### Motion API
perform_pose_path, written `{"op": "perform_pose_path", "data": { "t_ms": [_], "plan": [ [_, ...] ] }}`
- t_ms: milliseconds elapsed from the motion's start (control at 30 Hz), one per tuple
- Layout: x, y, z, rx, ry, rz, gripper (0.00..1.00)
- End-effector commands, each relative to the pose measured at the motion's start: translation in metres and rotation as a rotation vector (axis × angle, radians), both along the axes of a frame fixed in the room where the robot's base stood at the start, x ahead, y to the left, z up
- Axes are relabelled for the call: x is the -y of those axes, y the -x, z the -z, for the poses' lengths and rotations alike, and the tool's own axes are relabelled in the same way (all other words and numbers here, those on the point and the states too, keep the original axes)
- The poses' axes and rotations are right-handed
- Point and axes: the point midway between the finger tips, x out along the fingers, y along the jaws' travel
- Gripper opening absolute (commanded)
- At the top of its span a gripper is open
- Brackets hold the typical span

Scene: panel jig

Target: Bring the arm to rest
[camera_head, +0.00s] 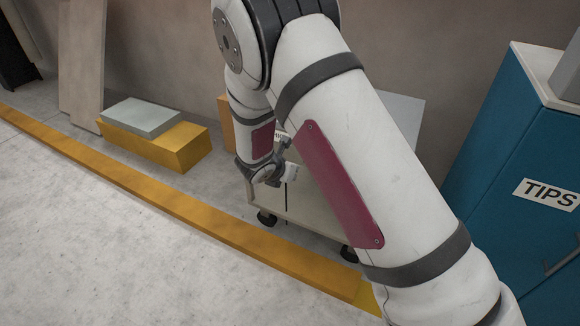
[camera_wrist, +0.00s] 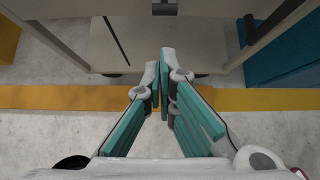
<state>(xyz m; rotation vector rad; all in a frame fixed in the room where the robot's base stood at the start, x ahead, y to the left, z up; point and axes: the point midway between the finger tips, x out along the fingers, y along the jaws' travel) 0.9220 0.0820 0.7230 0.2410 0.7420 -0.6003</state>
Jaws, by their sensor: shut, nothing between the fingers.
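My arm (camera_head: 340,150) is bent, with its elbow near the top of the head view and its forearm coming down behind the upper arm. My gripper (camera_wrist: 161,72) is shut and empty in the wrist view, its teal-padded fingers meeting at the tips. It points toward the lower part of a pale wheeled cart (camera_wrist: 180,48), above the floor. In the head view the wrist end hangs in front of that cart, and the fingertips cannot be made out clearly.
A yellow floor strip (camera_head: 160,195) runs across the floor. A yellow block (camera_head: 175,150) bears a grey slab (camera_head: 140,117) at left. Boards (camera_head: 80,60) lean on the wall. A blue cabinet (camera_head: 500,150) labelled TIPS stands right. The floor at lower left is clear.

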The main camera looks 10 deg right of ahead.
Motion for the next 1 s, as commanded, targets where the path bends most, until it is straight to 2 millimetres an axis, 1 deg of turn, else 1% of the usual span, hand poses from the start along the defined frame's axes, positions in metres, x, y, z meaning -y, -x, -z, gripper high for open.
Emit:
{"op": "perform_pose_path", "data": {
  "t_ms": [167,267,367,400,467,500,567,600,667,700,767,800,867,900,967,1000],
  "plan": [
    [0.001,0.0,-0.001,0.003,-0.002,0.004,0.0],
    [0.008,0.0,-0.015,0.026,-0.02,0.05,0.0],
    [0.026,0.006,-0.047,0.08,-0.069,0.163,0.0],
    [0.036,0.01,-0.064,0.109,-0.095,0.225,0.0],
    [0.053,0.02,-0.09,0.156,-0.139,0.332,0.0],
    [0.064,0.029,-0.107,0.185,-0.171,0.409,0.0],
    [0.081,0.043,-0.131,0.23,-0.219,0.52,0.0],
    [0.091,0.055,-0.146,0.257,-0.25,0.594,0.0],
    [0.106,0.073,-0.166,0.296,-0.296,0.704,0.0],
    [0.115,0.086,-0.179,0.322,-0.328,0.776,0.0],
    [0.127,0.108,-0.196,0.355,-0.376,0.884,0.0],
    [0.134,0.123,-0.207,0.375,-0.407,0.954,0.0],
    [0.143,0.146,-0.22,0.404,-0.454,1.061,0.0],
    [0.148,0.162,-0.229,0.421,-0.486,1.13,0.0],
    [0.154,0.187,-0.24,0.444,-0.535,1.234,0.0],
    [0.157,0.204,-0.246,0.456,-0.568,1.302,0.0]
  ]
}}
